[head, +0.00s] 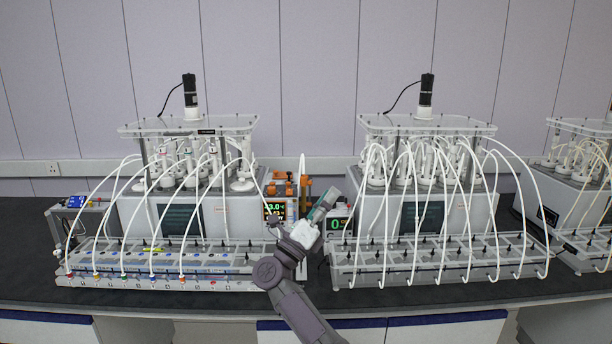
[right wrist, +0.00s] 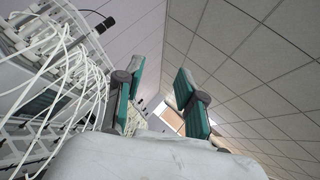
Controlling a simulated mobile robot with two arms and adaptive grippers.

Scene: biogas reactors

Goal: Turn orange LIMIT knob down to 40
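My right gripper (head: 323,206) is raised in front of the gap between the two middle reactors, in the head view. In the right wrist view its two green-padded fingers (right wrist: 158,85) stand apart with nothing between them. A small display unit (head: 275,211) with coloured digits stands just left of the gripper, beside orange parts (head: 291,186). A second display unit (head: 340,225) with green digits shows just right of the gripper, partly covered by it. I cannot make out the orange LIMIT knob; it is too small or hidden. My left gripper is not in view.
Reactor sets with white tubes stand left (head: 190,127) and right (head: 428,127), each behind a rack (head: 440,275) of bottles or ports. The dark bench top (head: 190,300) is clear along its front edge. A third reactor (head: 580,127) stands at far right.

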